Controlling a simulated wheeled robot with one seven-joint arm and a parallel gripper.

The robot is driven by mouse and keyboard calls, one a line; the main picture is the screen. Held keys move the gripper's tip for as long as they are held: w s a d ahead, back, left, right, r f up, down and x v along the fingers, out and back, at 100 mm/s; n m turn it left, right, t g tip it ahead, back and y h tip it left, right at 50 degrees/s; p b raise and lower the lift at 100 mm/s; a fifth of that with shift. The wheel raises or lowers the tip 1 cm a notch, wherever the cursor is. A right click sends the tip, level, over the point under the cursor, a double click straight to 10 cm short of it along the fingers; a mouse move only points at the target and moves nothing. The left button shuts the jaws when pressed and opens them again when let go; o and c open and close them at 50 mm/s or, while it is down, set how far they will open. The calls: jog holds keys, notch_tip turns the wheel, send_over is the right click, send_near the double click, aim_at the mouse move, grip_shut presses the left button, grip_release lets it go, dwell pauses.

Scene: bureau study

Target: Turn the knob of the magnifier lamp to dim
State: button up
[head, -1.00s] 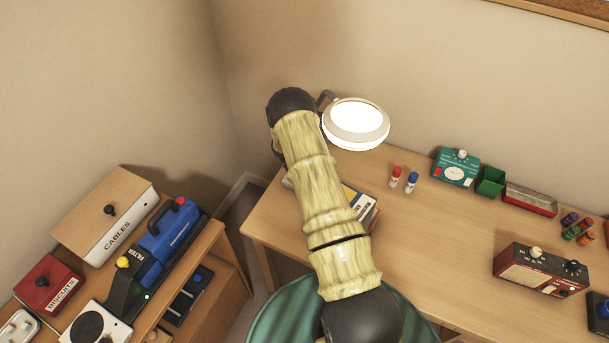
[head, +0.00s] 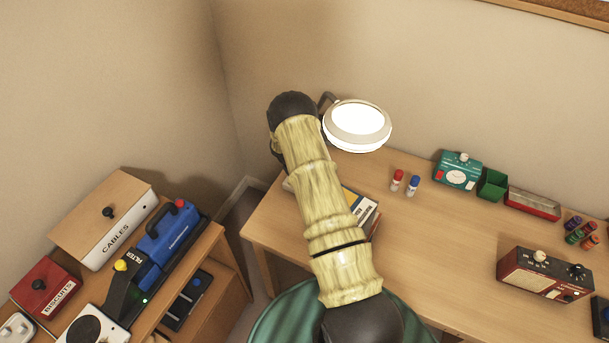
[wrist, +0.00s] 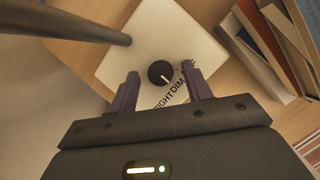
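The magnifier lamp (head: 357,122) stands at the desk's back left in the head view, its round head lit white. In the wrist view its pale base (wrist: 140,52) carries a black round knob (wrist: 161,73) with a white pointer line. Lettering beside the knob reads "DIM" and, partly hidden, "...IGHT". A dark lamp post (wrist: 75,25) rises at the upper left. My gripper (wrist: 158,84) is open and empty, its two purple fingers apart, one on each side of the knob's near side. I cannot tell whether they touch it. In the head view my arm hides the gripper and the base.
On the desk (head: 430,240) are a red and a blue bottle (head: 413,186), a teal meter (head: 458,170), a green bin (head: 492,184) and a red radio (head: 545,273). The desk's middle is clear.

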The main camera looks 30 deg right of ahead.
jog(key=b+v, duration=0.3)
jog(key=v, duration=1.4)
jog(key=shift+r, duration=0.2)
jog(key=shift+s, duration=0.1)
jog(key=s+a+r+m+y, duration=0.1)
jog(key=s+a+r+m, duration=0.2)
jog(key=s+m, duration=0.3)
jog(key=s+a+r+m+t+y, duration=0.1)
jog(key=s+a+r+m, duration=0.3)
jog(key=s, duration=0.7)
jog(key=s+a+r+m+t+y, duration=0.1)
jog(key=s+a+r+m, duration=0.3)
jog(key=s+m, duration=0.4)
jog(key=shift+s+a+r+y, duration=0.2)
jog(key=shift+s+a+y, duration=0.05)
jog(key=shift+s+y, duration=0.6)
